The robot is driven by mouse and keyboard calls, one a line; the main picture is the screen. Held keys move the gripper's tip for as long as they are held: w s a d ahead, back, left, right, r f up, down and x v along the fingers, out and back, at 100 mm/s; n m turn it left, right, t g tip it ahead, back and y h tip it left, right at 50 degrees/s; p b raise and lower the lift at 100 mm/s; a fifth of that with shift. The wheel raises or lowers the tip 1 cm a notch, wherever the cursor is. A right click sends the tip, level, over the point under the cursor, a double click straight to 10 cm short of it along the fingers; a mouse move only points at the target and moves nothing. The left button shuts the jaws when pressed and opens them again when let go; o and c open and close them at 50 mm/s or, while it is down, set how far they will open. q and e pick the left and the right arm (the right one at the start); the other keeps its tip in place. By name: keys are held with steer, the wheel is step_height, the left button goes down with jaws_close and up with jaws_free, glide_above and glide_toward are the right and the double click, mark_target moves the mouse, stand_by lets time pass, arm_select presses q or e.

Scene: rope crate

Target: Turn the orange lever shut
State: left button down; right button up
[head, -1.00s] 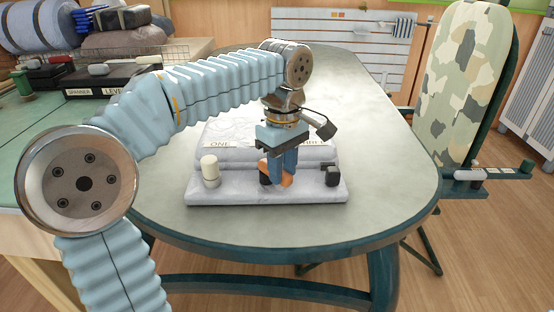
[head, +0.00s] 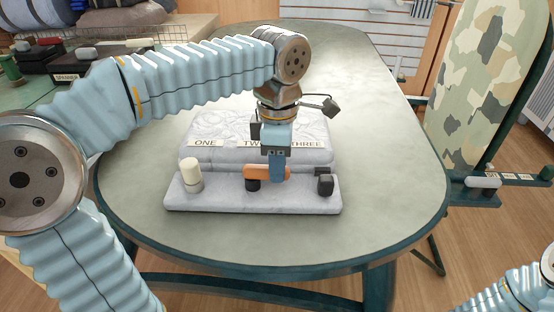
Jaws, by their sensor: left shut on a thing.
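The orange lever (head: 256,172) is the middle one of three on a pale grey stone-like block (head: 225,200). It lies roughly sideways across its dark base, its left end uncovered. My left gripper (head: 278,178) points down from above and is shut on the right part of the orange lever, hiding some of it. A cream lever (head: 190,174) stands upright to the left, and a black lever (head: 325,182) sits to the right. Labels behind read ONE, TWO and THREE, with TWO partly covered by my gripper. My right gripper is out of view.
The block rests on a grey-green table (head: 390,200) with a dark teal edge, with bare top around it. A bench with black boxes (head: 90,80) is at the back left.

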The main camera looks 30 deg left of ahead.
arm_select(q)
steer(key=shift+w+a+n, duration=0.1)
steer(key=shift+w+n, duration=0.1)
steer(key=shift+n, duration=0.2)
steer(key=c, duration=0.8)
jaws_free()
steer(key=shift+c, duration=0.2)
step_height(320, 180, up, 14)
steer(key=shift+p, duration=0.4)
steer(key=shift+f, duration=0.1)
